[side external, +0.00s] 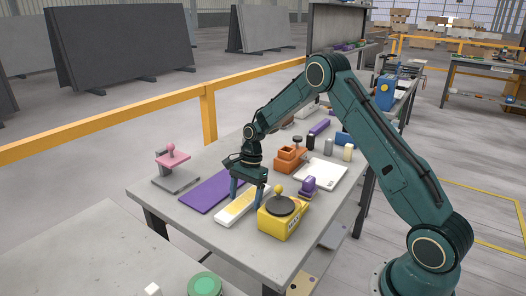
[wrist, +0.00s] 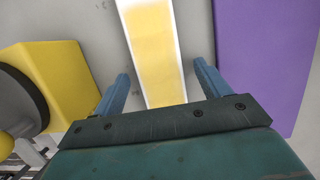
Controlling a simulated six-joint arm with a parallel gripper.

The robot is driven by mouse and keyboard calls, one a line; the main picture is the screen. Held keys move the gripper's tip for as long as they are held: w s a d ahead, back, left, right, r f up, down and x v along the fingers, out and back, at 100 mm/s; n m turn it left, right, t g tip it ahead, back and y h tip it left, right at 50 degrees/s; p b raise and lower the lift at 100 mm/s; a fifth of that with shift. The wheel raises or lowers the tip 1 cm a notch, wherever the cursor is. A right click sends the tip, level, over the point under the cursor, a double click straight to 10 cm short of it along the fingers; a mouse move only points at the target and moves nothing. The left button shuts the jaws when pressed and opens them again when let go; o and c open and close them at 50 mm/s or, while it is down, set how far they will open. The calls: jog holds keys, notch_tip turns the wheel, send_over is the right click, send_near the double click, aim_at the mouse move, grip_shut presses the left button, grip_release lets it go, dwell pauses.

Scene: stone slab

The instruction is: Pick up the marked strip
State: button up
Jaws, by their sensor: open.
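The marked strip is a white bar with a yellow band on its top face; in the side external view the strip (side external: 233,211) lies flat on the table between a purple mat and a yellow box. It also shows in the wrist view, where the strip (wrist: 152,45) runs from the top edge down between my fingers. My gripper (side external: 248,191) is over the strip, pointing down. In the wrist view the gripper (wrist: 160,85) is open, with one blue finger on each side of the strip and gaps to it. Its near end is hidden behind my gripper's body.
A purple mat (side external: 212,190) lies left of the strip. A yellow box (side external: 284,221) with a dark disc and yellow knob stands close on the right. A pink-handled tool (side external: 172,157) is at the far left.

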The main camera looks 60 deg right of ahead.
aim_at(245, 199)
jog(key=c, duration=1.4)
jog(key=shift+o, duration=0.2)
jog(key=shift+r, duration=0.15)
notch_tip(245, 199, up, 20)
jog(key=shift+a, duration=0.1)
dwell(0.3)
